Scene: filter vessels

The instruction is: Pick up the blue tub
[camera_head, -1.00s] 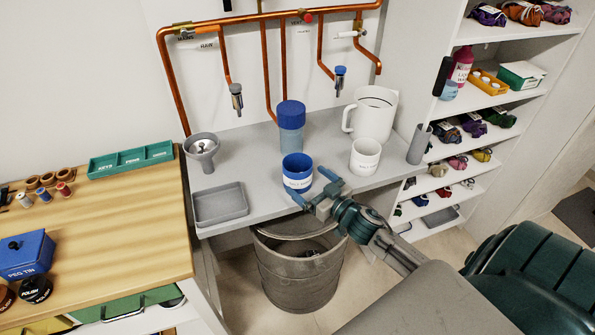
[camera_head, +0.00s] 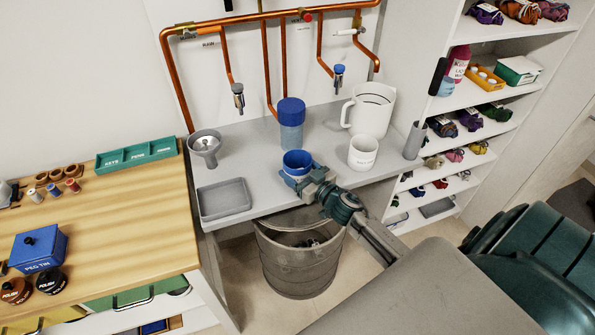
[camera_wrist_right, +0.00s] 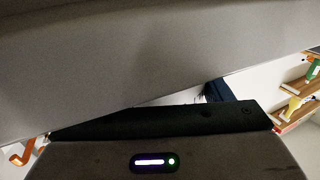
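The blue tub (camera_head: 298,161) stands upright on the grey bench, with its open top showing in the head view. My right gripper (camera_head: 301,175) is at the tub's near side, its blue fingers low against the tub's outline. The gripper covers the tub's lower front and its white label. Whether the fingers touch the tub or stand apart from it I cannot tell. The right wrist view shows mostly grey surfaces close to the camera, and no tub. My left gripper is not in view.
A blue-lidded jar (camera_head: 291,125) stands just behind the tub, and a white mug (camera_head: 363,152) to its right with a white jug (camera_head: 371,111) behind. A grey tray (camera_head: 224,199) and a funnel vessel (camera_head: 205,147) are to the left. A grey bin (camera_head: 299,262) stands below the bench edge.

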